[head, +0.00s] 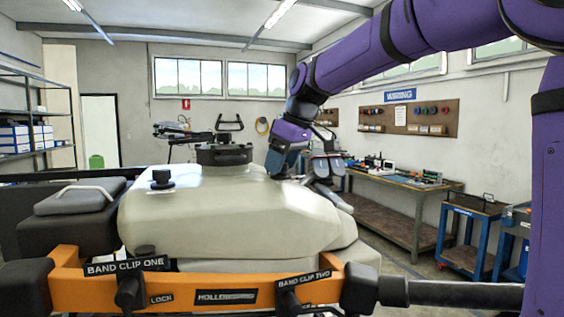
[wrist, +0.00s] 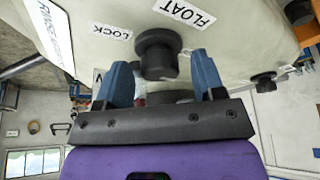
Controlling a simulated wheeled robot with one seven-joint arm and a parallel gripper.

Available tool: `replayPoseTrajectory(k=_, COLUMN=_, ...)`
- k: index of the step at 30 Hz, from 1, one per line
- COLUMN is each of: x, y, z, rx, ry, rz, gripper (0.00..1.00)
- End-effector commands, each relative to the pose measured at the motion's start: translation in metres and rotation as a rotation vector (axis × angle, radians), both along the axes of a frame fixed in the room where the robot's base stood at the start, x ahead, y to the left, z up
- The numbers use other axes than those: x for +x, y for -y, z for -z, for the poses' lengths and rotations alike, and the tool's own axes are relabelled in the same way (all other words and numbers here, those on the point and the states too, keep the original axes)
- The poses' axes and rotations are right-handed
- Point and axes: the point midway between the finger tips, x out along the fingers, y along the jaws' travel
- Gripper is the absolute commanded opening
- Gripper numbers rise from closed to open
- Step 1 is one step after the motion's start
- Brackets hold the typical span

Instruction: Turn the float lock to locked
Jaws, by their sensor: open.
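The float lock knob (wrist: 158,52) is a round black knob on the pale tank in the wrist view, with a FLOAT label (wrist: 184,12) and a LOCK label (wrist: 112,31) beside it. Its pointing direction is unclear. My gripper (wrist: 163,78) is open, its two blue-grey fingers apart on either side of the knob's lower end in the picture. I cannot tell whether they touch it. In the head view my gripper (head: 326,172) is at the far right side of the tank (head: 235,215), and this knob is hidden there.
An orange bar (head: 215,290) with band clip labels crosses the front of the drone. A black filler cap (head: 224,154) tops the tank. Another black knob (wrist: 264,82) sits on the tank near my gripper. A workbench (head: 400,185) stands along the right wall.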

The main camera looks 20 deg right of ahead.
Motion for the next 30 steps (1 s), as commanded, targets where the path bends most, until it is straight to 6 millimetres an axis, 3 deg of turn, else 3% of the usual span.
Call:
replayPoseTrajectory(k=5, x=-0.0001, y=-0.0001, z=0.0000, rx=0.000, ry=0.000, rz=0.000, gripper=0.63)
replayPoseTrajectory(k=12, x=-0.0002, y=-0.0001, z=-0.0001, rx=0.000, ry=0.000, rz=0.000, gripper=0.13)
replayPoseTrajectory(k=23, x=-0.0005, y=-0.0001, z=-0.0002, rx=-0.001, ry=-0.001, rz=0.049, gripper=0.13)
replayPoseTrajectory(k=30, x=-0.0011, y=-0.0010, z=-0.0002, rx=-0.001, ry=0.000, rz=0.199, gripper=0.13)
